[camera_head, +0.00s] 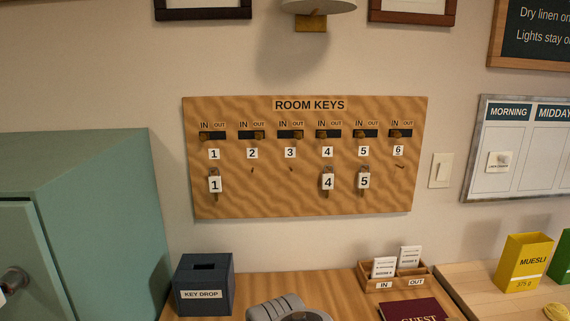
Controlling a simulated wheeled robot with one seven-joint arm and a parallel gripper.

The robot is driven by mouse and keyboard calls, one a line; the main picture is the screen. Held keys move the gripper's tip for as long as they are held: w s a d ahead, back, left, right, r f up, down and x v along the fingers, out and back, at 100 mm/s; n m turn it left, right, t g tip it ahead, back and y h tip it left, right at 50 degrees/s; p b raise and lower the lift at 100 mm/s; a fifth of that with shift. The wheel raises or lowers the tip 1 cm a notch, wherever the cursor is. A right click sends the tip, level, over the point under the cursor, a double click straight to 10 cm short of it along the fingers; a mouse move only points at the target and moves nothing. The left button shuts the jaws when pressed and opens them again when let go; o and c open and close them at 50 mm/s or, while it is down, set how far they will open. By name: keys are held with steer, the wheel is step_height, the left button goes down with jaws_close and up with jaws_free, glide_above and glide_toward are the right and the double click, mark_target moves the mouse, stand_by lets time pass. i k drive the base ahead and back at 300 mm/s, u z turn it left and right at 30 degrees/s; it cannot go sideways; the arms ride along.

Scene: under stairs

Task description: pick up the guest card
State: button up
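Two small white cards with fine print stand in a wooden tray: the left card (384,267) is in the side labelled IN, and the right card (410,257) stands a little higher on the OUT side. The print is too small to read, so I cannot tell which is the guest card. The wooden tray (394,285) sits on the wooden desk top. A maroon book (414,311) marked GUEST lies in front of it, cut by the bottom edge. My gripper is not in view.
A dark KEY DROP box (204,284) stands on the desk's left. A grey object (278,307), partly cut off, is at bottom centre. A green cabinet (80,220) fills the left. A yellow MUESLI box (524,263) stands at right. The ROOM KEYS board (310,205) hangs behind.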

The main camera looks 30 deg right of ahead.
mark_target(382, 266)
steer(key=z, duration=1.4)
